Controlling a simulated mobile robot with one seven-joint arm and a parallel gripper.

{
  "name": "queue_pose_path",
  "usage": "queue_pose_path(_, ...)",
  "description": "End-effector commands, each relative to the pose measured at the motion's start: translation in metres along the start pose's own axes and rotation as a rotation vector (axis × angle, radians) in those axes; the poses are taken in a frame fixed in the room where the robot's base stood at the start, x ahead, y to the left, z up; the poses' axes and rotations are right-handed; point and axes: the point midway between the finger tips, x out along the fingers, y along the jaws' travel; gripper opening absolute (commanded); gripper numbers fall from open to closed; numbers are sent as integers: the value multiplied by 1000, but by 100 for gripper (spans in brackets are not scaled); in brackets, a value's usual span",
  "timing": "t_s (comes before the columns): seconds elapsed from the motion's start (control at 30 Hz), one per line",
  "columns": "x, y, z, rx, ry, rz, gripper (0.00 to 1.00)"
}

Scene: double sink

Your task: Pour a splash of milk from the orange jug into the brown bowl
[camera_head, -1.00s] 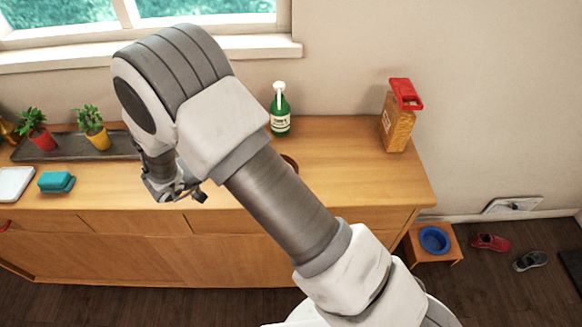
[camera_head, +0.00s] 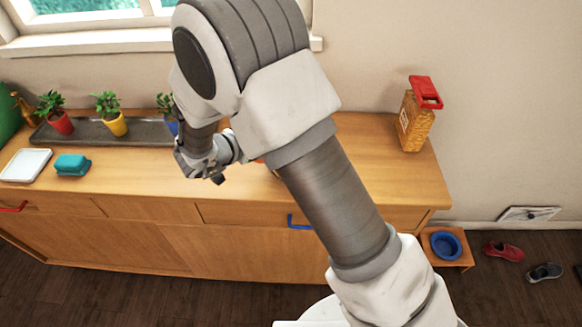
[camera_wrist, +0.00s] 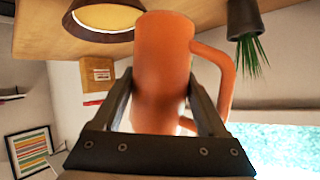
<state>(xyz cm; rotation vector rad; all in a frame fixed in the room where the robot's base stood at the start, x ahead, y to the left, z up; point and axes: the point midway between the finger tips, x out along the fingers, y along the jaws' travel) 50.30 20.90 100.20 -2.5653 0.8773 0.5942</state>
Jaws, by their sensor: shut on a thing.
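The orange jug (camera_wrist: 162,60) fills the middle of the wrist view, with its handle on the right. My gripper (camera_wrist: 160,95) is shut on the jug's body, one finger on each side. The wrist view is upside down, and the jug looks roughly upright in it. The brown bowl (camera_wrist: 105,35) is cut off at the top left of the wrist view, close beside the jug. In the head view my arm covers most of the bowl and jug; only a sliver of orange shows. No milk is visible.
A blue bowl (camera_head: 447,245) sits on a low stool.

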Motion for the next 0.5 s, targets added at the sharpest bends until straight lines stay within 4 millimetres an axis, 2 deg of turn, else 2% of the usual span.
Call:
queue_pose_path(0.3, -1, -4, 4, 128, -88, -54, 0)
queue_pose_path(0.5, 6, -2, 15, 160, -112, -66, 0)
